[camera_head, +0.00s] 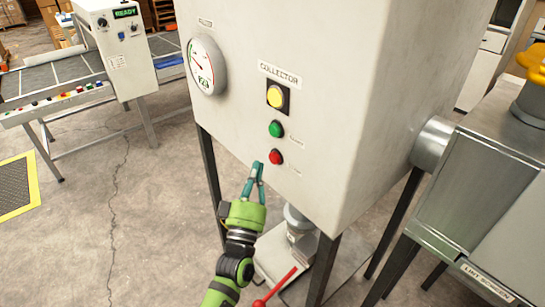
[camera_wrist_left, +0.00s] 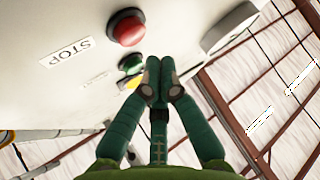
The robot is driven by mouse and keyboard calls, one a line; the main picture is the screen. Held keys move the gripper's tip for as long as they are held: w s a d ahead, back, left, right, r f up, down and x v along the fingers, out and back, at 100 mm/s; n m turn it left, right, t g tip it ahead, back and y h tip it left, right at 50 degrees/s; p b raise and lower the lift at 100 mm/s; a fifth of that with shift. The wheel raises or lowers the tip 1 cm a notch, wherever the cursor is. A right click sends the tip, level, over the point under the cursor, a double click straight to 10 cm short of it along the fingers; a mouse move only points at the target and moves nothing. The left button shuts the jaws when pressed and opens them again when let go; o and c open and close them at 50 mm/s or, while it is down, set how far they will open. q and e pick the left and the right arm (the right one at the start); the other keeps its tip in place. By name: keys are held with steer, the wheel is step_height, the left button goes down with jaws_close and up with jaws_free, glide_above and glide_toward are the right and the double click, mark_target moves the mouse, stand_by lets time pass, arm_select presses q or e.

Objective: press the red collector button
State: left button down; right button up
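The red button (camera_head: 275,157) sits lowest in a column on the front of the pale collector cabinet (camera_head: 330,130), under a green button (camera_head: 276,129) and a yellow button (camera_head: 275,97). My left gripper (camera_head: 257,164) is in front of the cabinet, its tips just left of and slightly below the red button. In the left wrist view, the fingertips (camera_wrist_left: 161,74) are together with nothing between them. The red button (camera_wrist_left: 126,28) shows above left of the tips, beside a STOP label (camera_wrist_left: 65,52). The tips look apart from it. My right gripper is not in view.
A round gauge (camera_head: 206,65) is left of the buttons. A large duct (camera_head: 432,143) joins the cabinet's right side to a metal unit (camera_head: 490,190). A red lever (camera_head: 276,287) is low by the cabinet. Floor at left (camera_head: 120,220) is clear.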

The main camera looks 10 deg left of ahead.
arm_select(q)
steer(key=s+a+p, duration=0.1)
steer(key=s+a, duration=0.1)
steer(key=s, duration=0.1)
steer(key=shift+a, duration=0.15)
stand_by(0.7)
